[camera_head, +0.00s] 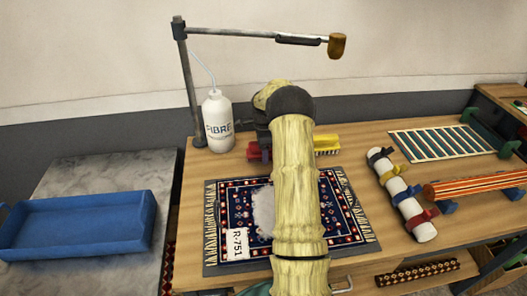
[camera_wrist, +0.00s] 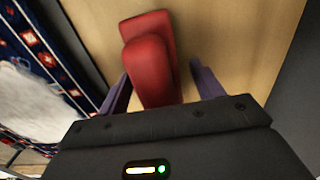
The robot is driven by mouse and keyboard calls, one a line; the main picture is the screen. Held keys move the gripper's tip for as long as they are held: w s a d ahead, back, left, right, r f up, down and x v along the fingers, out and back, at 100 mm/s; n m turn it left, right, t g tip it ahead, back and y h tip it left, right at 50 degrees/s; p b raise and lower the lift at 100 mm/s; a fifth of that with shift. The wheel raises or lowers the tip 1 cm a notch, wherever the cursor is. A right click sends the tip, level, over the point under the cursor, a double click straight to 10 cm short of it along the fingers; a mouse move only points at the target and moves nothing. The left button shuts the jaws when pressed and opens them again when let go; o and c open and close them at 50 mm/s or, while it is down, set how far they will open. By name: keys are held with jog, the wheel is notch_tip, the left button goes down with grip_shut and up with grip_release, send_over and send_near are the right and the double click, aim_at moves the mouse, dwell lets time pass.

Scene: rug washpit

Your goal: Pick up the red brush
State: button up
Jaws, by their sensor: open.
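In the wrist view the red brush (camera_wrist: 150,65) lies on the wooden table top, its bristles not showing. My gripper (camera_wrist: 160,70) is open, with one dark finger on each side of the brush. Gaps seem to show beside the fingers, and I cannot tell whether either one touches it. In the head view a small red part of the brush (camera_head: 254,151) shows left of my arm, at the back of the table. My arm hides most of the gripper there.
A patterned rug (camera_head: 222,209) with a tag lies in front. A white FIBRE bottle (camera_head: 218,122) and a lamp post (camera_head: 190,90) stand at left. A yellow brush (camera_head: 326,146) lies just right of my arm. A strapped white roll (camera_head: 408,205) lies further right.

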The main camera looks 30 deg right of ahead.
jog(key=shift+c, duration=0.3)
jog(key=c, duration=1.1)
notch_tip(320, 180, up, 10)
jog(key=shift+r+b, duration=0.1)
jog(key=shift+b, duration=0.25)
jog(key=o, duration=0.6)
jog(key=shift+c, duration=0.2)
jog(key=c, duration=0.4)
jog(key=shift+o, duration=0.2)
